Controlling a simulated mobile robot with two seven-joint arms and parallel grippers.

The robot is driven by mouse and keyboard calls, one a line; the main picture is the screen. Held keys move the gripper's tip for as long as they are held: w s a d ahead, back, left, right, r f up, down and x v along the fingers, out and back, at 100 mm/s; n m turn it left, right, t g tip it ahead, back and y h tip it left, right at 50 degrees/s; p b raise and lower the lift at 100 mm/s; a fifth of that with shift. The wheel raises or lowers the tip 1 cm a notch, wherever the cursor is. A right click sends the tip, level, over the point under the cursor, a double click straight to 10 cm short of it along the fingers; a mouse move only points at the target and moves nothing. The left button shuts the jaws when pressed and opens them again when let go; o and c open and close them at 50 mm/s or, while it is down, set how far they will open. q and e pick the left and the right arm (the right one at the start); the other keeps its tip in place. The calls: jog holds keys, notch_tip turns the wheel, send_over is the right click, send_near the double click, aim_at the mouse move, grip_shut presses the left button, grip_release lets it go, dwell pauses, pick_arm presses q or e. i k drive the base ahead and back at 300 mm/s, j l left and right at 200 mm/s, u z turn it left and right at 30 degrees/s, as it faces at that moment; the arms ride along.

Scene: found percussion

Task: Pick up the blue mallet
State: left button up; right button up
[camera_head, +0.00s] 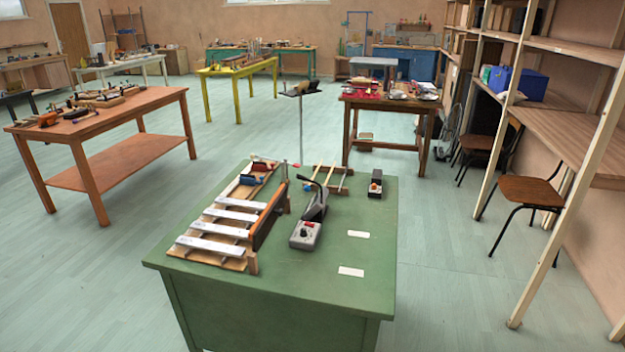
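A green table (300,290) stands in front of me. On it, a small wooden rack (340,180) lies near the back. The blue one is partly hidden behind a grey device and too small to tell clearly. Neither of my grippers is in view.
A wooden frame with white bars (225,216) fills the table's left side, with an upright wooden board (268,218). A grey device with a black arm (306,235) stands mid-table. A small black box (375,187) and two white labels (351,272) are at right.

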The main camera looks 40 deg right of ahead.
aim_at(307, 188)
jog(key=i+u, duration=0.25)
jog(key=i+j+u, duration=0.1)
jog(key=u, duration=0.2)
jog(key=i+u, duration=0.3)
jog(key=i, duration=0.35)
jog(key=i+l+u, duration=0.15)
jog(key=i+u, duration=0.15)
jog(key=i, duration=0.35)
jog(key=i+z, duration=0.1)
jog(key=i, duration=0.6)
jog(key=i+j+z, duration=0.15)
jog(key=i, duration=0.5)
jog(key=i+z, duration=1)
jog(key=z, duration=0.15)
jog(key=i+l+z, duration=0.1)
jog(key=i+z, duration=0.4)
jog(key=i+j+z, duration=0.1)
jog(key=i+z, duration=0.4)
jog(key=i+j+z, duration=0.15)
jog(key=i+z, duration=0.25)
jog(key=i, duration=1.05)
jog(key=i+z, duration=0.15)
jog(key=i, duration=0.55)
jog(key=i+z, duration=0.2)
jog(key=i, duration=0.5)
